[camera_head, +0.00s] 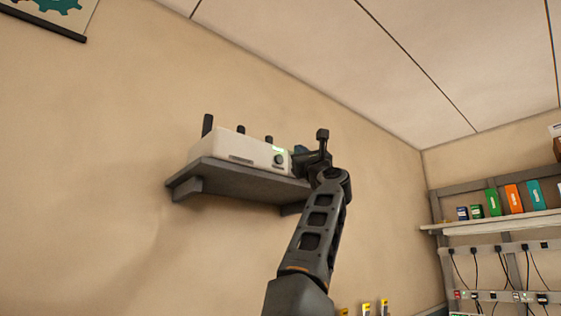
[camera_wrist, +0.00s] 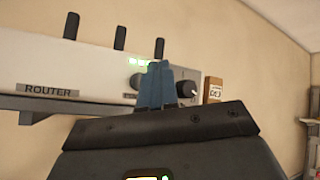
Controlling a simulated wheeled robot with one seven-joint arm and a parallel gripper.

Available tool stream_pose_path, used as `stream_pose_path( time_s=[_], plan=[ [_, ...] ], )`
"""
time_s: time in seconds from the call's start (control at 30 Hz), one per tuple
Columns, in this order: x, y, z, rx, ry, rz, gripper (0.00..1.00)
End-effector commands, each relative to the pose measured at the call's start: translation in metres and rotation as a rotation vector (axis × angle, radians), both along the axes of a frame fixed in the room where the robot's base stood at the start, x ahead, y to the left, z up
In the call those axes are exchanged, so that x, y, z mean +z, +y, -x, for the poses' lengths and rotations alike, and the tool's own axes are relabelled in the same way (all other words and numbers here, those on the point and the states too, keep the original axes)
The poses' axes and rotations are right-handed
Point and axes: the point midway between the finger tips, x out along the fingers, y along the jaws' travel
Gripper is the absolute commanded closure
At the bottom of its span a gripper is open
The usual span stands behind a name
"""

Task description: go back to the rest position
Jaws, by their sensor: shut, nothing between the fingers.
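My gripper (camera_head: 300,151) is raised at the right end of a wall shelf, close to the front of a white router (camera_head: 232,148). In the wrist view my gripper (camera_wrist: 157,68) shows as blue fingers held together, with nothing between them. The fingers overlap the router's front (camera_wrist: 85,65) near its green display and knobs. I cannot tell whether they touch it. The router has several black antennas on top and a "ROUTER" label. A dark knob (camera_wrist: 187,89) shows just right of the fingers; another knob is partly hidden behind them.
The grey shelf (camera_head: 236,178) under the router juts from the beige wall. A small tan box (camera_wrist: 213,90) stands right of the router in the wrist view. At the right, a rack shelf (camera_head: 500,222) holds several coloured boxes above hanging cables. The space left of my arm looks clear.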

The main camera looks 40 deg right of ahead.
Motion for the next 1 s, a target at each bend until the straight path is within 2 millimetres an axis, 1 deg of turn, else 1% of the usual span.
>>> stream_pose_path(
  time_s=[0.57,0.67,0.77,0.87,0.9,0.97,1.0],
  plan=[
    [-0.001,0.0,0.001,0.0,0.002,0.001,1.0],
    [-0.012,0.0,-0.003,-0.018,0.018,0.012,1.0],
    [-0.044,0.0,-0.014,-0.071,0.067,0.049,1.0],
    [-0.094,0.002,-0.027,-0.153,0.139,0.113,1.0],
    [-0.116,0.003,-0.031,-0.189,0.173,0.145,1.0],
    [-0.149,0.004,-0.036,-0.244,0.22,0.196,1.0],
    [-0.171,0.006,-0.038,-0.277,0.252,0.232,1.0]
  ],
)
